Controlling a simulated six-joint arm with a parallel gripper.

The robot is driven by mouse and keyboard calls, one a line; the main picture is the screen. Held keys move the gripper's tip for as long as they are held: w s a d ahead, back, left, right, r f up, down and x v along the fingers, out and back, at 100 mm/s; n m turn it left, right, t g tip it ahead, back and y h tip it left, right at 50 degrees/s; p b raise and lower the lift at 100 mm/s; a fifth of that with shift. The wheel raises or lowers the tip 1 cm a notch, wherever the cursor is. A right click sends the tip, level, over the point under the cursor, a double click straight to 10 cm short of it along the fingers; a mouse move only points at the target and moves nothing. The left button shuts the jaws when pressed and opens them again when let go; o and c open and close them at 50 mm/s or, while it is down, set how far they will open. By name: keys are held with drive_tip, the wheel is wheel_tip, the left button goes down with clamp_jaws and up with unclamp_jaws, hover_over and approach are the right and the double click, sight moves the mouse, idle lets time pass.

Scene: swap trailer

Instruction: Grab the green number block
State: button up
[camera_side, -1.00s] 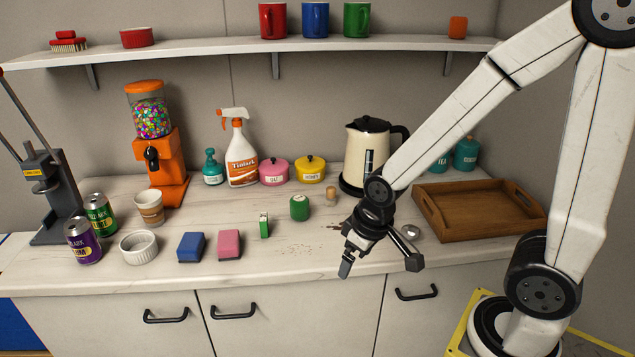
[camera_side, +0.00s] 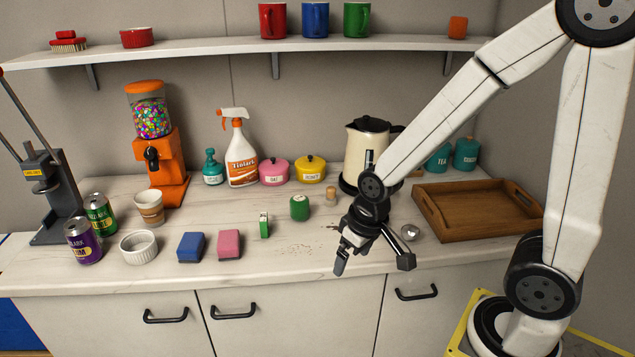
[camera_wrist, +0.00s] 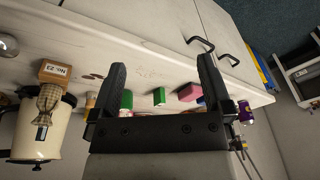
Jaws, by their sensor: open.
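A small green block with a white, marked face (camera_side: 264,225) stands upright on the counter, right of the pink sponge; its marking is too small to read. A green block also shows in the wrist view (camera_wrist: 159,96), between my fingers in the picture and beyond them. A rounded green object (camera_side: 300,208) stands just behind and right of the block, apart from it. My gripper (camera_side: 372,262) is open and empty, above the counter's front part, to the right of the block. In the wrist view my gripper (camera_wrist: 161,66) has its two black fingers wide apart.
The pink sponge (camera_side: 229,244) and blue sponge (camera_side: 191,247) lie left of the block. A cork-topped jar (camera_side: 330,196), a cream kettle (camera_side: 365,150) and a wooden tray (camera_side: 480,232) stand behind or right. The counter between block and gripper is mostly clear, with scattered crumbs.

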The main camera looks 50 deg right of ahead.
drive_tip(key=w+f+m+g+y, duration=0.1)
drive_tip(key=w+f+m+y, duration=0.15)
drive_tip(key=w+m, duration=0.5)
drive_tip(key=m+t+y, duration=0.5)
drive_tip(key=m+y, duration=0.1)
drive_tip(key=m, duration=0.8)
approach(266, 217)
drive_tip(key=s+a+f, duration=0.1)
drive_tip(key=a, duration=0.1)
drive_tip(key=s+a+f, duration=0.1)
drive_tip(key=a, duration=0.2)
drive_tip(key=s+a+f, duration=0.1)
drive_tip(key=a, duration=0.2)
drive_tip(key=shift+s, duration=0.25)
drive_tip(key=w+d+m+t, duration=0.2)
drive_tip(key=w+d+m, duration=0.1)
drive_tip(key=w+d+m+t, duration=0.1)
drive_tip(key=w, duration=0.1)
drive_tip(key=shift+d+f+m+t+y, duration=0.25)
drive_tip(key=shift+d+f+m+t, duration=0.05)
drive_tip(key=shift+d+f+m, duration=0.1)
drive_tip(key=shift+x, duration=1.3)
drive_tip(key=shift+a, duration=0.1)
drive_tip(key=shift+x, duration=2.5)
drive_tip(key=shift+f, duration=0.1)
